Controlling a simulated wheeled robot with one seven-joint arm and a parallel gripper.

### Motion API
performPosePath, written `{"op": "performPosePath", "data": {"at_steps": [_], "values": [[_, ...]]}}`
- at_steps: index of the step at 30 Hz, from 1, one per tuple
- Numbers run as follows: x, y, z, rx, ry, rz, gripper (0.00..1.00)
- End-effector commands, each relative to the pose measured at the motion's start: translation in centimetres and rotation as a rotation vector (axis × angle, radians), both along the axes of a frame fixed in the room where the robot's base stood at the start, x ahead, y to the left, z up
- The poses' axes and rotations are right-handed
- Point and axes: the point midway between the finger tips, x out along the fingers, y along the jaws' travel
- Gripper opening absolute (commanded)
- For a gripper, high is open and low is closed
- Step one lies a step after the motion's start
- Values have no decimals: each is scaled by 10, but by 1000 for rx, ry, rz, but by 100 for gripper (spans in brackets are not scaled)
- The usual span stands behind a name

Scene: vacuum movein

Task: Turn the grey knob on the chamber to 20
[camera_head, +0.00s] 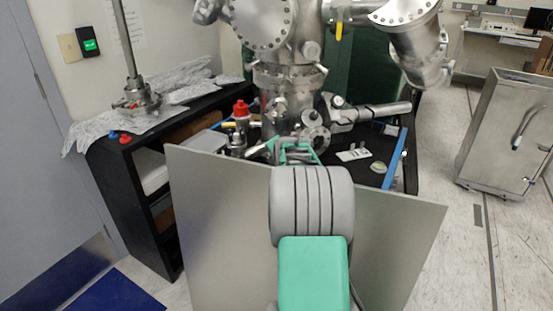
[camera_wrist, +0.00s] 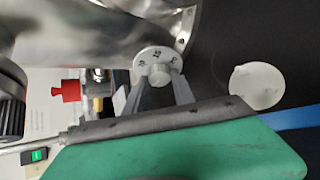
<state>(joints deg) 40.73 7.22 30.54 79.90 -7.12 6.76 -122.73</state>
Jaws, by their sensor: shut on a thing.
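The grey knob (camera_wrist: 159,75) sits at the front of a pale round dial (camera_wrist: 155,55) on the chamber, in the wrist view. Dark number marks show on the dial's face but are too small to read surely, so I cannot tell the setting. The two grey fingers of my gripper (camera_wrist: 159,88) are closed on the knob, one on each side. In the head view the metal chamber (camera_head: 290,85) stands at the back centre, and my gripper (camera_head: 295,152) reaches its lower front. There my arm and gripper hide the knob.
A red-capped fitting (camera_head: 241,108) stands just left of my gripper; its red cap (camera_wrist: 68,91) also shows in the wrist view. A metal tube (camera_head: 375,113) juts out on the right. A black shelf (camera_head: 130,155) stands at left, a steel cabinet (camera_head: 500,135) at right.

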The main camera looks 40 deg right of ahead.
Motion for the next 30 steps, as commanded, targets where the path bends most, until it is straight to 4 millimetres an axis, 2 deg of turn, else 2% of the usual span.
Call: {"op": "performPosePath", "data": {"at_steps": [7, 8, 15, 25, 30], "values": [[-1, -1, -1, 1, 3, -3, 0], [-1, -1, -1, 1, 3, -3, 31], [0, 0, -1, 0, 2, 0, 51], [0, 1, 2, -9, 14, 7, 52], [2, 2, 10, -78, 118, 53, 52]]}}
